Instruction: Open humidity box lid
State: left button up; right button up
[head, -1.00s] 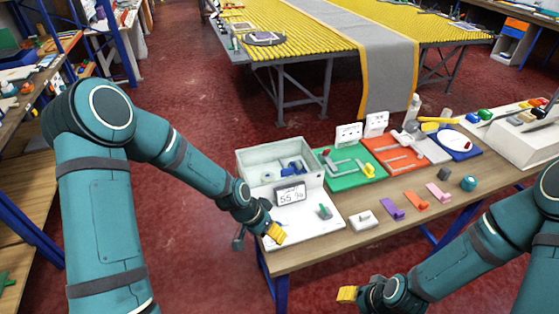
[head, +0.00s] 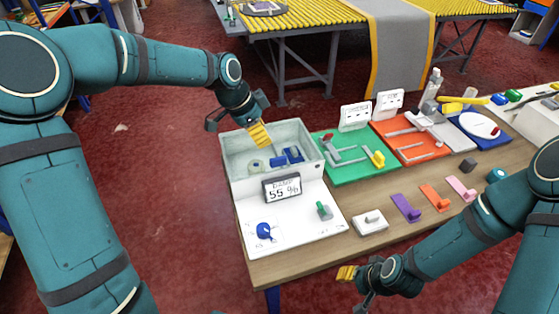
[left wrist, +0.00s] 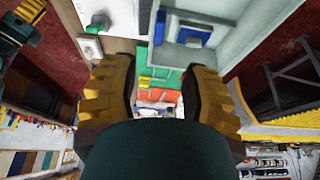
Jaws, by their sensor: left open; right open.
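The humidity box (head: 232,174) is a pale grey box at the left end of the wooden table, with a small display reading 55 % (head: 283,187) on its front. Blue pieces and a pale round item show inside it from above; I cannot tell whether a clear lid covers them. My left gripper (head: 258,134) is open and empty at the box's back left rim, its yellow pad over the rim; contact is unclear. In the left wrist view the box (left wrist: 228,22) is at the top right, beyond the spread fingers. My right gripper (head: 350,284) is open and empty near the table's front edge.
A white board (head: 300,232) in front of the box holds a blue knob (head: 265,231) and a green-topped piece (head: 323,211). A green tray (head: 340,173) and an orange tray (head: 410,152) stand to the right. Open red floor lies left of the table.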

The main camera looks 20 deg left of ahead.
aim_at(277, 159)
pick_arm(q)
jog(key=b+x, duration=0.1)
jog(key=x, duration=1.1)
jog(key=shift+d+f, duration=0.15)
jog(key=shift+f, duration=0.1)
grip_shut()
